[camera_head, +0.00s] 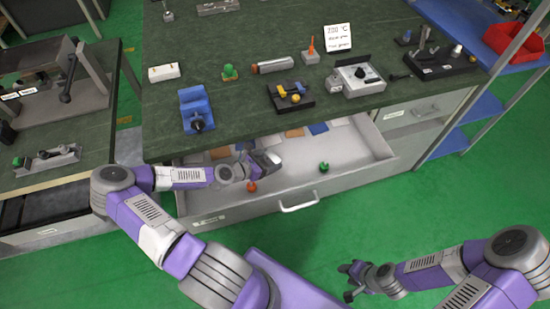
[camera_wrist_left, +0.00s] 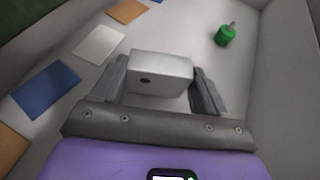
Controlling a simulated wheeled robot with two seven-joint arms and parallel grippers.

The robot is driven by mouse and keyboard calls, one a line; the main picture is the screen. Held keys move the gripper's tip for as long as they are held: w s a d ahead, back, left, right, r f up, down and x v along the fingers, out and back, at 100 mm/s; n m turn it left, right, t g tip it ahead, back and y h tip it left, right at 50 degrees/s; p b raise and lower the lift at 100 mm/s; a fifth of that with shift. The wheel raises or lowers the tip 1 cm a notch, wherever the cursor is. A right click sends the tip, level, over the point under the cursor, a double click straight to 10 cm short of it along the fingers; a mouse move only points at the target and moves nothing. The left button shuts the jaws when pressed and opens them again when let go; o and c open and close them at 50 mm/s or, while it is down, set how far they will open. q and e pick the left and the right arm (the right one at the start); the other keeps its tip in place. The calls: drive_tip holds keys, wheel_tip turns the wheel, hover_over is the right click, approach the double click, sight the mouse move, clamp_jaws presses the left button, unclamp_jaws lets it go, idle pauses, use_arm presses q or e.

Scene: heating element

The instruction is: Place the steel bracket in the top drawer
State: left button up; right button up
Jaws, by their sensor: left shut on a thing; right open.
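The steel bracket (camera_wrist_left: 160,72) is a pale metal block with a dark hole. In the left wrist view it sits between the two fingers of my left gripper (camera_wrist_left: 162,88), which is shut on it. In the head view my left gripper (camera_head: 262,163) reaches into the open top drawer (camera_head: 350,172), and the bracket is hard to make out there. I cannot tell whether the bracket touches the drawer floor. My right gripper (camera_head: 352,280) is open and empty, low in front of the drawer at the right.
A green knobbed piece (camera_head: 323,167) and an orange one (camera_head: 251,187) stand in the drawer. Flat coloured cards, one blue (camera_wrist_left: 47,88), lie there too. The green worktop (camera_head: 230,45) overhangs the drawer's back and carries a blue vise (camera_head: 195,108) and several devices.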

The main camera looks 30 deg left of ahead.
sight(274, 156)
use_arm(q)
drive_tip(key=w, duration=0.1)
drive_tip(key=w+d, duration=0.1)
drive_tip(key=w, duration=0.1)
drive_tip(key=shift+w+d+b, duration=0.1)
drive_tip(key=shift+w+b, duration=0.05)
drive_tip(key=shift+b, duration=0.15)
drive_tip(key=shift+f+b, duration=0.35)
drive_tip(key=shift+f, duration=0.2)
drive_tip(key=shift+f, duration=0.2)
drive_tip(key=o, duration=1.2)
drive_tip(key=shift+o, duration=0.2)
drive_tip(key=shift+r, duration=0.1)
drive_tip(key=shift+s+a+r, duration=0.15)
drive_tip(key=shift+s+a, duration=0.05)
drive_tip(key=shift+s, duration=0.1)
drive_tip(key=p+v, duration=0.4)
drive_tip(key=v, duration=0.7)
drive_tip(key=shift+s+r, duration=0.15)
drive_tip(key=shift+s, duration=0.15)
